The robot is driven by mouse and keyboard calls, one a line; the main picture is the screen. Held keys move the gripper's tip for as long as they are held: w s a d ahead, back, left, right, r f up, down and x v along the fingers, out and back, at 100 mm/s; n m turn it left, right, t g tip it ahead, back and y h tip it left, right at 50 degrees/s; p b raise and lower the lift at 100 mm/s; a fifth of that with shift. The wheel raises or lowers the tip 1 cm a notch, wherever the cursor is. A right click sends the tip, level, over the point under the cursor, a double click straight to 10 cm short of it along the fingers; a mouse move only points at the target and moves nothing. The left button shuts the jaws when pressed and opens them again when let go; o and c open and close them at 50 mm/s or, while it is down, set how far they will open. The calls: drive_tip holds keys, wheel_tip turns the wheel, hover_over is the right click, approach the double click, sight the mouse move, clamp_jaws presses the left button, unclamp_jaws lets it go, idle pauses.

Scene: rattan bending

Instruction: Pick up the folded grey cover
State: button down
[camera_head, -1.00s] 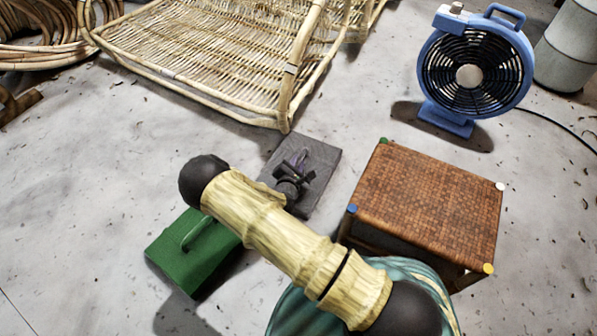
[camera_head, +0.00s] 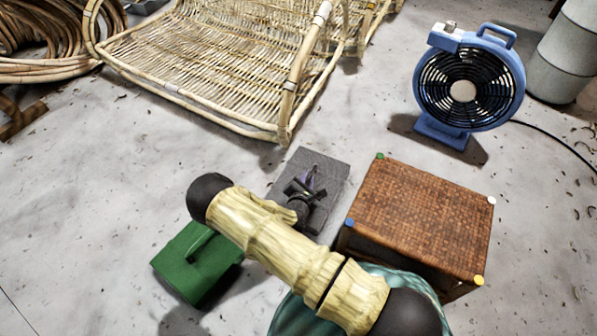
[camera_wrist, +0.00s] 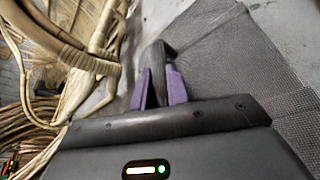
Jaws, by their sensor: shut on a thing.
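The folded grey cover (camera_head: 327,168) is a dark grey, flat, woven rectangle on the floor, between the green case and the woven stool. In the wrist view the cover (camera_wrist: 215,62) fills the upper right. A dark raised loop or fold (camera_wrist: 158,58) stands up at its left side. My gripper (camera_head: 308,182) is over the cover, partly hidden by my arm. In the wrist view its purple fingers (camera_wrist: 159,85) are shut on that dark raised part. I cannot tell whether the cover's underside is clear of the floor.
A green case (camera_head: 196,265) with a handle lies left of the cover. A woven stool (camera_head: 425,215) with coloured corner caps stands close on the right. A rattan frame (camera_head: 215,70) is behind, a blue fan (camera_head: 468,85) at the back right. Bare floor lies at the left.

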sight(318, 183)
drive_tip(key=s+d+p, duration=0.1)
drive_tip(key=s+d+r+p, duration=0.1)
drive_tip(key=d, duration=0.1)
drive_tip(key=shift+s+d+r+p, duration=0.15)
drive_tip(key=shift+s+d+p, duration=0.1)
drive_tip(key=shift+p, duration=0.1)
wheel_tip(318, 183, up, 13)
drive_tip(key=p, duration=0.7)
drive_tip(key=shift+f, duration=0.2)
drive_tip(key=shift+w, duration=0.1)
